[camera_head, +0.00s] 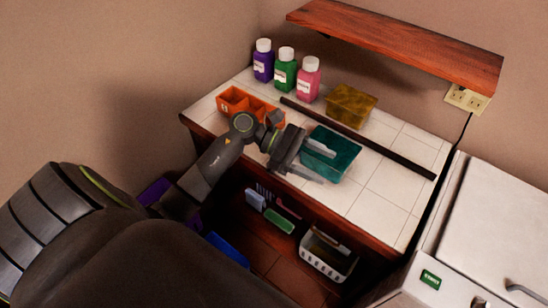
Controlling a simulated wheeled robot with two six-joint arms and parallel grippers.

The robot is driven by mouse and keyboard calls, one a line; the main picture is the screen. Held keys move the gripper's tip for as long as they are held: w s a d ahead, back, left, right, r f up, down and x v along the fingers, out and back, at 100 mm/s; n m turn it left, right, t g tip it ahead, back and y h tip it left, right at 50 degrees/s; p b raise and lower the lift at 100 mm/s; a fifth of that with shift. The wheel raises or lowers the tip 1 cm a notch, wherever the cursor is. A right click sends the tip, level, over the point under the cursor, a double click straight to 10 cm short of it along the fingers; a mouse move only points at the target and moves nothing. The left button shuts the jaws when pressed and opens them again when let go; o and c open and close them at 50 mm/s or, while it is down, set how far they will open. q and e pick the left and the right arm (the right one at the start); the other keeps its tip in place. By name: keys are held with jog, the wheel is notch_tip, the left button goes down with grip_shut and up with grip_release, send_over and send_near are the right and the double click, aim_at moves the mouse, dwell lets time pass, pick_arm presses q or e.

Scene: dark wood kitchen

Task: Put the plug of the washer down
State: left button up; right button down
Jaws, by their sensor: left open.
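The washer (495,215) is the white appliance at the right edge, with a green label on its front; only part of it shows. A cream wall outlet (465,98) sits above the counter, just below the shelf's right end. A dark cord (464,132) runs down from the outlet's right side behind the washer. The plug is too small to make out clearly at the outlet. My left gripper (315,164) is open and empty, over the counter's front edge at the teal bin (343,153), well left of the outlet. My right gripper is not in view.
The tiled counter (385,200) holds an orange divided tray (235,98), purple, green and pink bottles (308,80), a yellow box (350,104) and a long dark bar (390,153). A wooden shelf (400,45) overhangs the back. A white basket (327,262) sits below. The counter's right front is clear.

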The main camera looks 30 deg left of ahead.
pick_arm(q)
jog(key=w+a+m+g+y+p, duration=0.1)
jog(key=w+a+g+y+p, duration=0.15)
jog(key=a+y, duration=0.55)
jog(key=w+a+m+g+y+p, duration=0.1)
jog(key=w+a+y+p, duration=0.2)
jog(key=a+y, duration=0.5)
jog(key=shift+t+h, duration=0.25)
jog(key=shift+h, duration=0.05)
jog(key=f+b, duration=0.7)
jog(key=f, duration=0.1)
jog(key=f+b, duration=0.4)
jog(key=shift+w+a+f+b, duration=0.25)
jog(key=shift+a+f+b, duration=0.05)
jog(key=shift+f+b, duration=0.45)
jog(key=shift+f, duration=0.1)
notch_tip(320, 180, down, 3)
jog(key=shift+d+r+p, duration=0.1)
jog(key=shift+d+p, duration=0.05)
jog(key=shift+p, duration=0.8)
jog(key=shift+s+f, duration=0.1)
jog(key=shift+f, duration=0.2)
